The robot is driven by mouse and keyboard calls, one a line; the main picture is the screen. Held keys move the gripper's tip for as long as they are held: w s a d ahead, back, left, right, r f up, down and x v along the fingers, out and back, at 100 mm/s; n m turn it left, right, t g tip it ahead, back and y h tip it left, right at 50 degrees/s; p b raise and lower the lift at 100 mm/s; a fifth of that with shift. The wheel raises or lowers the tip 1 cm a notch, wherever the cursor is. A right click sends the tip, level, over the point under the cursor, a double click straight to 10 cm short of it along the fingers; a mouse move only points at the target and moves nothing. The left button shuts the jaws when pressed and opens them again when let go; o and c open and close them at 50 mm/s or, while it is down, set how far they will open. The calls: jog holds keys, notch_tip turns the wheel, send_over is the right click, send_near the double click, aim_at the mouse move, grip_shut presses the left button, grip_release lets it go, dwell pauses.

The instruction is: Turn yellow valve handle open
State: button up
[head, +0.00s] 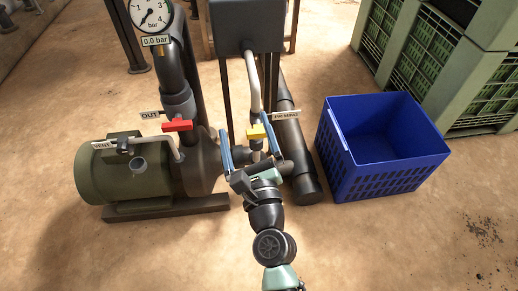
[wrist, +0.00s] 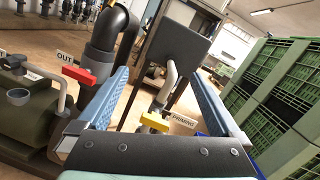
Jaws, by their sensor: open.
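The yellow valve handle (head: 257,131) sits on the pipe beside the PRIMING tag (head: 286,115), under the grey box. It also shows in the wrist view (wrist: 155,122), between my two blue fingers and beyond them. My gripper (head: 241,146) is open and empty, with its fingers apart and pointing toward the handle. In the head view the handle lies close to the right of the fingertips' middle. I cannot tell whether either finger touches it.
A red handle (head: 178,125) by the OUT tag (head: 150,115) is left of my gripper. The green pump motor (head: 125,180) is further left. The gauge (head: 152,16) has a 0.0 bar label. A blue crate (head: 385,175) and green crates (head: 415,50) stand right. The front floor is clear.

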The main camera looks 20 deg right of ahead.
aim_at(260, 136)
jog(key=s+d+f+m+g+h+b, duration=0.1)
jog(key=s+d+f+m+b, duration=0.15)
jog(key=f, duration=0.45)
jog(key=s+d+f+m+g+h+b, duration=0.1)
jog(key=f+m, duration=0.2)
jog(key=f, duration=0.3)
jog(key=b+x, duration=0.3)
jog(key=x, duration=1)
jog(key=shift+w+a, duration=0.1)
jog(key=shift+w, duration=0.05)
jog(key=c, duration=1.1)
jog(key=shift+c, duration=0.2)
